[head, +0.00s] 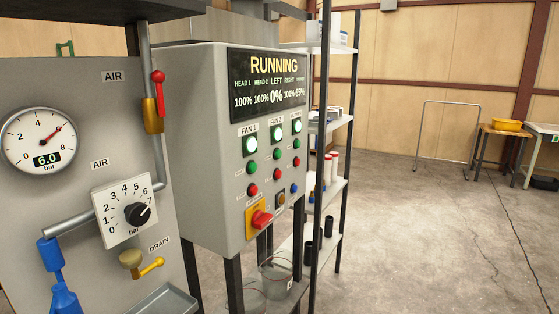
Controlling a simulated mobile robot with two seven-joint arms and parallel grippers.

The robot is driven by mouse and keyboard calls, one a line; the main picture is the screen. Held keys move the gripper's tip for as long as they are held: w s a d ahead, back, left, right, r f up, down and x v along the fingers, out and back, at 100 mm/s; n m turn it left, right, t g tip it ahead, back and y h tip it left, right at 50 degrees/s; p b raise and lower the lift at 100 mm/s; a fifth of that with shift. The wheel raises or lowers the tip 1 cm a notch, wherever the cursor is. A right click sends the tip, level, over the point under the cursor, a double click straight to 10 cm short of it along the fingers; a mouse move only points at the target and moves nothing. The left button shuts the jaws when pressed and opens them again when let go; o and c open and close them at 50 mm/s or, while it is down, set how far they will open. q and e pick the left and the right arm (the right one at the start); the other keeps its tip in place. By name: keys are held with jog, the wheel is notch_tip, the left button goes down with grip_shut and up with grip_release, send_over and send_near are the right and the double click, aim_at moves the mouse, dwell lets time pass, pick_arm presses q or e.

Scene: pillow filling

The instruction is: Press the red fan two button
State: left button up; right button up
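The grey control cabinet (195,130) stands left of centre with its button face turned to the right. The fan two column sits under the label FAN 2 (276,120). It has a lit white-green lamp (277,134), a green button (278,154) and, below that, the red fan two button (278,174). The fan one red button (253,190) is to its left, and another red button (295,161) is to its right. The display (270,82) reads RUNNING. Neither gripper is in view.
A yellow plate with a red rotary switch (261,219) sits low on the cabinet. The air panel (85,100) with gauge, dial and red-handled valve (158,85) stands close at left. Shelves (333,122) stand behind the cabinet. The floor (410,240) at right is clear.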

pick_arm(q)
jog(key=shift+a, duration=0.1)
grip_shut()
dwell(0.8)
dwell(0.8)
